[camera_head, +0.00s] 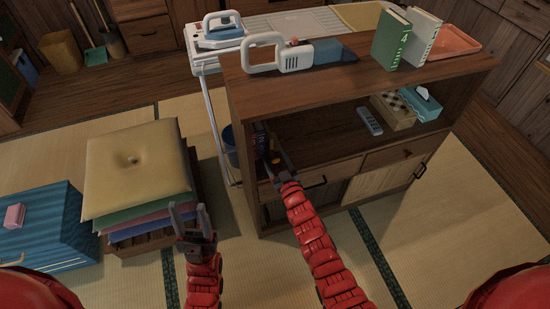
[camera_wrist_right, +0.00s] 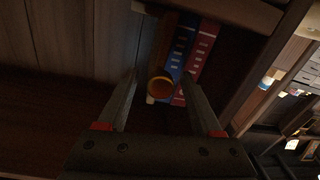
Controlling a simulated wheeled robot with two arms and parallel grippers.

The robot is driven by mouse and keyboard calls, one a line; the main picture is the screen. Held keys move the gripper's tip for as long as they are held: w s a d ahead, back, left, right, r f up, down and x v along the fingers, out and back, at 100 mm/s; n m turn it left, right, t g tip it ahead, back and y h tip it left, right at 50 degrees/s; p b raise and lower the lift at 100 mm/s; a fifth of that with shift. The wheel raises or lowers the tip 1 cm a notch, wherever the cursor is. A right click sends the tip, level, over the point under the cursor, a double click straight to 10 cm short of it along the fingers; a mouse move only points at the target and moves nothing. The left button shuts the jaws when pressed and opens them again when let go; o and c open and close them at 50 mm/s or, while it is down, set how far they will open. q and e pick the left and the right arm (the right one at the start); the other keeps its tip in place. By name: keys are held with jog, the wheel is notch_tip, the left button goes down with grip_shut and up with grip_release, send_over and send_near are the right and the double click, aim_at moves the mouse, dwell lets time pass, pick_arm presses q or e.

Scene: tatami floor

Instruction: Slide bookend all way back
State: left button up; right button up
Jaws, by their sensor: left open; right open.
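A small round orange-yellow piece (camera_wrist_right: 160,86), possibly part of the bookend, shows in the right wrist view in front of a blue book (camera_wrist_right: 182,45) and a red book (camera_wrist_right: 203,55). I cannot tell its full shape. The books stand at the left end of the cabinet's open shelf; in the head view they are dark and partly hidden (camera_head: 259,140). My right gripper (camera_head: 272,156) is open inside the shelf, its fingers on either side of the round piece (camera_wrist_right: 160,74); contact is unclear. My left gripper (camera_head: 187,207) is open and empty, in front of the cushion stack.
The wooden cabinet (camera_head: 430,70) carries a white-handled appliance (camera_head: 268,52), a green book (camera_head: 392,38) and a white book (camera_head: 421,38) on top. A remote (camera_head: 369,121) and tissue box (camera_head: 421,103) lie on its shelf. Stacked cushions (camera_head: 137,160) stand at left.

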grip_shut()
dwell(0.3)
dwell(1.1)
